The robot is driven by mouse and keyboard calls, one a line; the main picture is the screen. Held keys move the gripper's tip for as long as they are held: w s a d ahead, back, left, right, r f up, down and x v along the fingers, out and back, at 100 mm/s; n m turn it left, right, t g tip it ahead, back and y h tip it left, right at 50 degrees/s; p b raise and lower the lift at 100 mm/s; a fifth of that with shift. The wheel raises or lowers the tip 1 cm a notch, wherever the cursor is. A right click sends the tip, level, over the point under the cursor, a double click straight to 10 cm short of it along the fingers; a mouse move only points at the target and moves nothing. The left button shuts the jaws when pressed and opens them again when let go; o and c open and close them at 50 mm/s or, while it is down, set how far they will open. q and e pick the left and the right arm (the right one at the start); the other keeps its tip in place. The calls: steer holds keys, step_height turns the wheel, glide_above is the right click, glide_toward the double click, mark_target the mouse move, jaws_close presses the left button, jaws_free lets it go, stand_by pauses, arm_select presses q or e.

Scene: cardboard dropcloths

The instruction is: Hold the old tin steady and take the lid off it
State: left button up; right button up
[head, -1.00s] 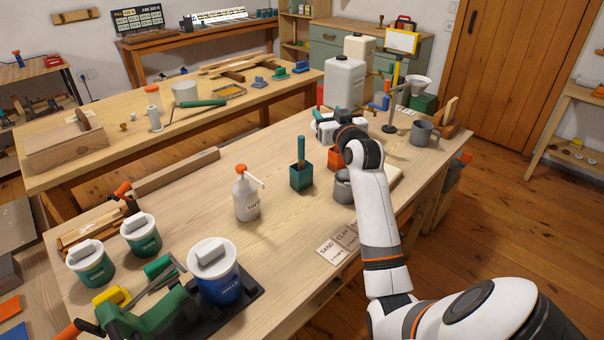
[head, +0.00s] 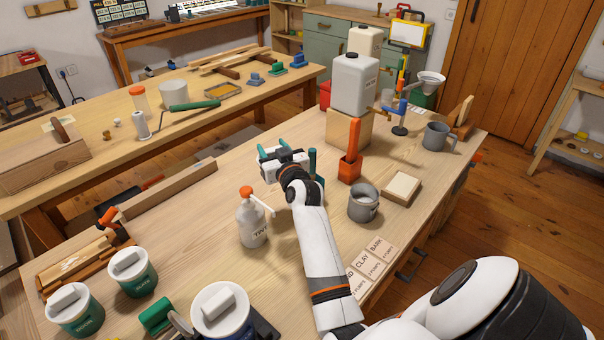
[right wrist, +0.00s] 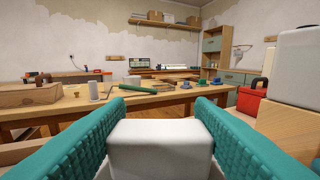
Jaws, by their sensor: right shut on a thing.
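A grey tin-like container (head: 363,205) stands upright on the near bench, right of my right arm; its top looks open. I cannot tell for certain that it is the old tin. My right gripper (head: 285,158) is above the bench, left of the container and apart from it. In the right wrist view its teal fingers are shut on a white block (right wrist: 160,148), which looks like the block handles on other lids. What lies under the block is hidden. My left gripper is not in view.
An orange holder (head: 349,168), a pale block (head: 402,188) and a pump bottle (head: 252,220) stand nearby. White-lidded green tins (head: 133,272) and a blue tin (head: 222,312) stand at the front left. A white canister (head: 354,84) stands on a wooden block behind. Bare bench lies left of the pump bottle.

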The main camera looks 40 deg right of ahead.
steer(key=shift+a+f, duration=0.1)
steer(key=shift+f, duration=0.25)
step_height(320, 180, down, 12)
steer(key=shift+s+r+b, duration=0.15)
steer(key=shift+b, duration=1.05)
steer(key=shift+f, duration=0.6)
step_height(320, 180, down, 4)
steer(key=shift+f+b, duration=0.1)
steer(key=shift+b, duration=0.75)
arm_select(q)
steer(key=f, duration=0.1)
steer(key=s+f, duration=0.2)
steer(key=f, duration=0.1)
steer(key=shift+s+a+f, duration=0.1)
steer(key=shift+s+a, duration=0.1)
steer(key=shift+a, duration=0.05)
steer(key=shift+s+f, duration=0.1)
arm_select(e)
steer(key=shift+f, duration=0.1)
